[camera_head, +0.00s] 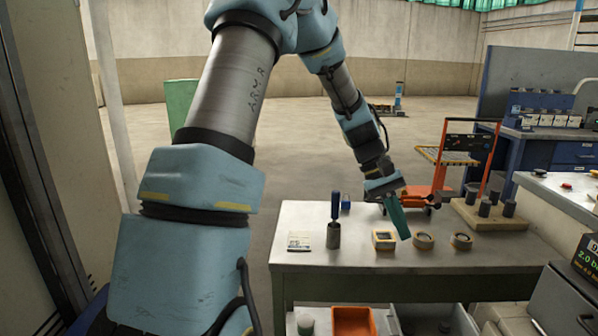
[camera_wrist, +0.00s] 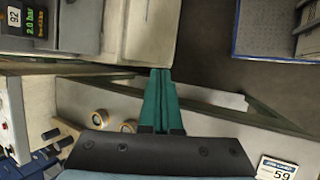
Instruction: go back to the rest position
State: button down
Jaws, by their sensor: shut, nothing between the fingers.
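My gripper (camera_head: 404,236) hangs from my raised arm over the workbench (camera_head: 300,268) in the head view. Its green fingers are together and hold nothing. My arm crosses the left and middle of the head view.
A blue-handled tool stands in a dark cup (camera_head: 334,240) beside a paper card (camera_head: 299,241). An orange cart (camera_head: 438,190) stands behind. An orange bin (camera_head: 352,322) is below. Open floor lies beyond.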

jog(key=s+a+t+y, duration=0.2)
jog(key=s+a+t, duration=0.1)
jog(key=a, duration=1.2)
jog(key=s+a+t+y, duration=0.2)
jog(key=a+t, duration=0.1)
jog(key=a, duration=1.2)
jog(key=w+d+f+t, duration=0.3)
jog(key=w+d+f, duration=0.1)
jog(key=w+d, duration=0.45)
jog(key=w+d+h+b, duration=0.1)
jog(key=w+d+h, duration=0.15)
jog(key=d, duration=0.65)
jog(key=w+d+h, duration=0.2)
jog(key=d+h, duration=0.2)
jog(key=d, duration=0.6)
jog(key=s+d+r+g+h, duration=0.3)
jog(key=s+d, duration=0.4)
jog(key=d, duration=0.3)
jog(key=s+d+r+n+g+h+p, duration=0.1)
jog(key=s+d+r+g+h, duration=0.3)
jog(key=s+d, duration=0.4)
jog(key=s+d+r+n+g+h+p, duration=0.1)
jog(key=s+d+r+g+h, duration=0.2)
jog(key=d, duration=1.1)
jog(key=shift+s+r+g+h, duration=0.3)
jog(key=shift+s+r+h, duration=0.35)
jog(key=shift+s+r, duration=1.25)
